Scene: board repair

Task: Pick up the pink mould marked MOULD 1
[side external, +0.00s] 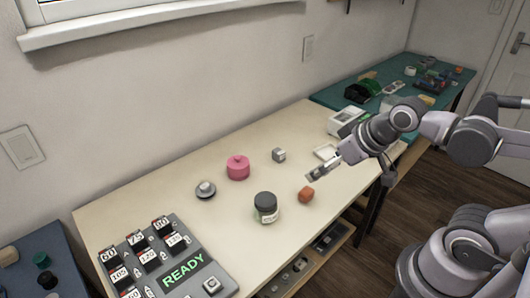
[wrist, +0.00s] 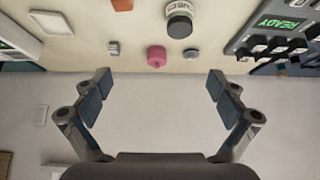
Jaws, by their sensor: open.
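The pink mould (side external: 238,168) is a round pink piece with a small knob on top, standing upright on the light table. No MOULD 1 marking can be read on it. It also shows in the wrist view (wrist: 157,57), beyond the fingertips and near the table's edge in that picture. My gripper (side external: 316,175) is at the right side of the table, well apart from the mould. In the wrist view my gripper (wrist: 160,84) has its two fingers wide apart with nothing between them.
Near the mould are a grey-lidded jar (side external: 266,208), an orange block (side external: 306,194), a small grey cube (side external: 279,155) and a small round grey piece (side external: 205,189). A panel reading READY (side external: 180,268) lies at the front left. A white device (side external: 345,121) stands at the back right.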

